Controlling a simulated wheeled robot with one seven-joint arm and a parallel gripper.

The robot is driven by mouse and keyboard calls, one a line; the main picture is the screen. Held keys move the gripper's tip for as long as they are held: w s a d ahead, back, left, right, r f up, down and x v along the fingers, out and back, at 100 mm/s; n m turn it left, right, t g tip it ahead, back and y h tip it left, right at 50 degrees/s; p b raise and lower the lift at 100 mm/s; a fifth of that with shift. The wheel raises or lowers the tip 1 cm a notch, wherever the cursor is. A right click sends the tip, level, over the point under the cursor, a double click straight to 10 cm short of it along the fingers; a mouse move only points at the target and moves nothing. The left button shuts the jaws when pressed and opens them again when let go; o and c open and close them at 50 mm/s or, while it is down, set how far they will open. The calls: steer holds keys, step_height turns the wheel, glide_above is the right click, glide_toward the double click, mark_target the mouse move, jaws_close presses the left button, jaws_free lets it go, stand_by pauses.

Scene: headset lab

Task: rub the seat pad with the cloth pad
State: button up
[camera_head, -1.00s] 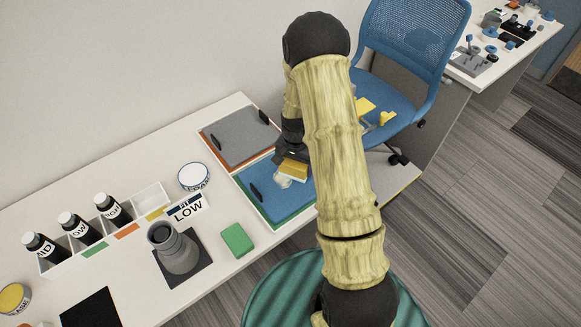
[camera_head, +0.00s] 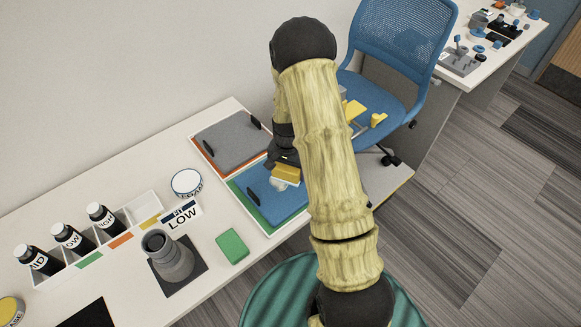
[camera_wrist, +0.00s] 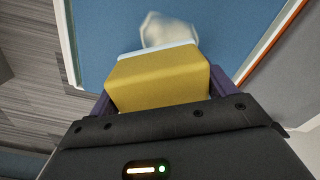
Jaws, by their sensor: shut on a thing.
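My gripper (camera_head: 283,160) is shut on the cloth pad (camera_wrist: 155,80), a yellow block with a pale underside. The cloth pad also shows in the head view (camera_head: 285,173). It is over the blue seat pad (camera_head: 268,206), which lies in a green-edged tray and has a black handle at its left. The seat pad fills much of the wrist view (camera_wrist: 100,25). A whitish smear (camera_wrist: 168,28) on it lies just beyond the cloth pad, which hides part of it. I cannot tell whether the cloth pad touches the seat pad.
A grey pad (camera_head: 228,142) with black handles lies behind the blue one. A green block (camera_head: 232,246), a grey flask (camera_head: 168,257), a white-lidded tin (camera_head: 187,182) and bottles in a rack (camera_head: 70,238) stand to the left. A blue chair (camera_head: 398,60) is at the back right.

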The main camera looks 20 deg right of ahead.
mark_target(280, 170)
steer(key=shift+s+a+f, duration=0.1)
steer(key=shift+s+a, duration=0.2)
steer(key=shift+a, duration=0.4)
steer(key=shift+s+a+f, duration=0.1)
steer(key=shift+s+a, duration=0.15)
steer(key=shift+a, duration=0.4)
steer(key=shift+a, duration=0.1)
steer(key=shift+s+a+r, duration=0.1)
steer(key=shift+s+a, duration=0.2)
steer(key=shift+a, duration=0.6)
steer(key=shift+s+a+r, duration=0.1)
steer(key=shift+s+a, duration=0.2)
steer(key=shift+a, duration=0.55)
steer(key=shift+w+p, duration=0.2)
steer(key=shift+p, duration=0.1)
steer(key=shift+d, duration=0.15)
steer(key=shift+w+d, duration=0.25)
steer(key=shift+d, duration=0.3)
steer(key=shift+w+d, duration=0.2)
steer(key=shift+d, duration=0.45)
steer(key=shift+w+d, duration=0.15)
steer(key=shift+d, duration=0.45)
